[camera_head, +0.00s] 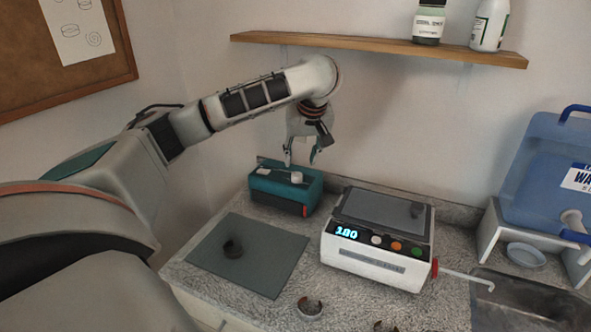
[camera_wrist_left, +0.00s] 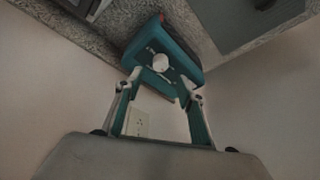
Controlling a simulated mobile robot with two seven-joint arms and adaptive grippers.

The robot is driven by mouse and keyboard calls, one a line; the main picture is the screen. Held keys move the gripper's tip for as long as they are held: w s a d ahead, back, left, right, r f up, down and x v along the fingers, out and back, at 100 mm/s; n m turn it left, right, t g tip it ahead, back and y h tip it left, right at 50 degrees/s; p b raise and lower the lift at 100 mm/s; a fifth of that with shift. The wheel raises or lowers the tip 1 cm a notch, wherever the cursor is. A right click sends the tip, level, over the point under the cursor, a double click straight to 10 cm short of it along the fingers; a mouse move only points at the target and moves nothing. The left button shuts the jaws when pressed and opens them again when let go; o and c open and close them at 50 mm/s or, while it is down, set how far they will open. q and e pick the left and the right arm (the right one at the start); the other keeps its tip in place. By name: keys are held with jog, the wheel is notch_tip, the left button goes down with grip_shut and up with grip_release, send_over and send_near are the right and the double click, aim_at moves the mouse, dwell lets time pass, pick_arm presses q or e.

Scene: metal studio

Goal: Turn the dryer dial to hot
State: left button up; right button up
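A teal box with dark ends, which looks like the dryer (camera_head: 272,187), stands at the back left of the counter. A small white dial (camera_head: 297,177) is on its top; its setting is too small to read. The dryer (camera_wrist_left: 183,70) and the dial (camera_wrist_left: 161,62) also show in the left wrist view. My left gripper (camera_head: 302,161) is open and empty, pointing down just above the dial. In the left wrist view its two fingers (camera_wrist_left: 160,82) are apart, with the dial beyond and between their tips. My right gripper is not in view.
A white device with a lit display (camera_head: 370,255) stands to the right of the dryer. A wooden shelf (camera_head: 370,45) with bottles is above. A blue water container (camera_head: 545,170) stands at the right.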

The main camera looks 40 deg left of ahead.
aim_at(297, 175)
pick_arm(q)
jog(key=x, duration=0.7)
jog(key=shift+f, duration=0.15)
jog(key=c, duration=1.1)
